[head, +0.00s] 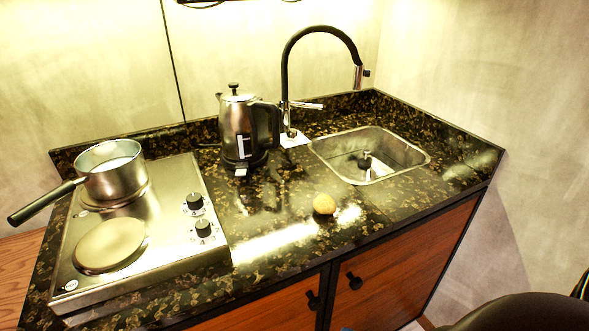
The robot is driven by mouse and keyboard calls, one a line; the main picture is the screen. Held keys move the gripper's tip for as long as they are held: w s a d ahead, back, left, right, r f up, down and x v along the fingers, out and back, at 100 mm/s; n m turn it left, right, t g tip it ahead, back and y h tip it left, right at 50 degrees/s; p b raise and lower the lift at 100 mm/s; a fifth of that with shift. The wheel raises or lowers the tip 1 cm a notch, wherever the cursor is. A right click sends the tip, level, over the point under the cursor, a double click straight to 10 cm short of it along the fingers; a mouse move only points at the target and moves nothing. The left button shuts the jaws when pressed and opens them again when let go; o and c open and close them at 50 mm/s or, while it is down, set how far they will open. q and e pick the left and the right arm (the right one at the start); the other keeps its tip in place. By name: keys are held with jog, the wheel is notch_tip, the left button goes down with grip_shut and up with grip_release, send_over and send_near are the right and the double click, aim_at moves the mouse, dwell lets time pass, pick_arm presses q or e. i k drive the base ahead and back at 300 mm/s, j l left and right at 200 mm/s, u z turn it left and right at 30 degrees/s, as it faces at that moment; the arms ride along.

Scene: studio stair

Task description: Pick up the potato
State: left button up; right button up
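A small, round, tan potato (324,204) lies on the dark speckled countertop (290,222), in front of the sink and near the counter's front edge. Nothing touches it except the counter. Neither of my grippers shows in the head view.
A steel kettle (240,125) stands behind and left of the potato. A two-plate hob (165,225) with a saucepan (112,172) is at the left. The steel sink (398,147) and black tap (285,75) are at the back right. Counter around the potato is clear.

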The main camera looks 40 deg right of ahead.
aim_at(324, 204)
jog(key=z, duration=1.25)
jog(key=u, duration=1.25)
jog(key=z, duration=1.25)
jog(key=l+u, duration=0.15)
jog(key=l, duration=0.4)
jog(key=i+l+u, duration=0.15)
jog(key=l, duration=0.4)
